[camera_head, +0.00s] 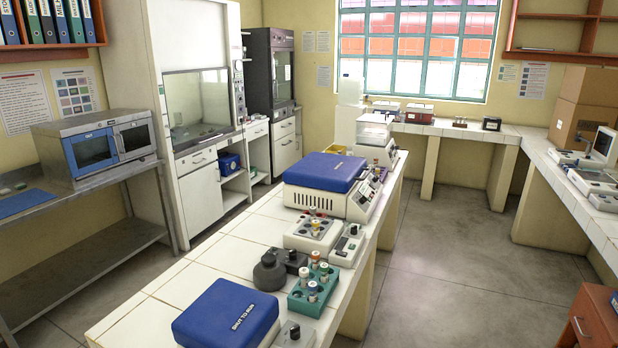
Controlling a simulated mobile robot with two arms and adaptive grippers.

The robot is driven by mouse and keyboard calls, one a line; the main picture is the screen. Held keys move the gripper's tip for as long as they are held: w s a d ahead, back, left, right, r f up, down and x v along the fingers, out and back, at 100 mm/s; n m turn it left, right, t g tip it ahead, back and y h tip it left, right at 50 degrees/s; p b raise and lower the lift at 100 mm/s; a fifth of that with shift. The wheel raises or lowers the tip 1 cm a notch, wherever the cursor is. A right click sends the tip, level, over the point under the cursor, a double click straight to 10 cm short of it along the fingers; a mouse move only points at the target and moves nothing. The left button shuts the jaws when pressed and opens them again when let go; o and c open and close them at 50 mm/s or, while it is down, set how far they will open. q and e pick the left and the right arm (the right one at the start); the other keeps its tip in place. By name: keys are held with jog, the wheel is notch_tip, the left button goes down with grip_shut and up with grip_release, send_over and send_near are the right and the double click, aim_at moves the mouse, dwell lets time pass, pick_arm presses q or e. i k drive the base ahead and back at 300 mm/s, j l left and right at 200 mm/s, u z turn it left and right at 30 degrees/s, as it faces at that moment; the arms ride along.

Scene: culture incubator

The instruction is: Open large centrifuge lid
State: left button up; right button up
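A large centrifuge with a blue lid (325,171) stands on the tiled island bench, about the middle of the view. Its lid lies flat and shut on the pale body (317,199), and a control panel (367,196) faces right. A second device with a blue lid (228,314), marked with white letters, sits at the near end of the bench; its lid is also shut. Neither of my grippers shows in the head view.
The island bench (174,288) also holds a teal tube rack (314,289), a dark round device (269,272) and a pale block with vials (313,233). Clear floor (450,260) lies right of the bench. A drawer cabinet (597,318) stands at the near right.

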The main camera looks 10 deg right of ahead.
aim_at(331, 172)
jog(key=i+l+u, duration=0.65)
jog(key=l, duration=0.25)
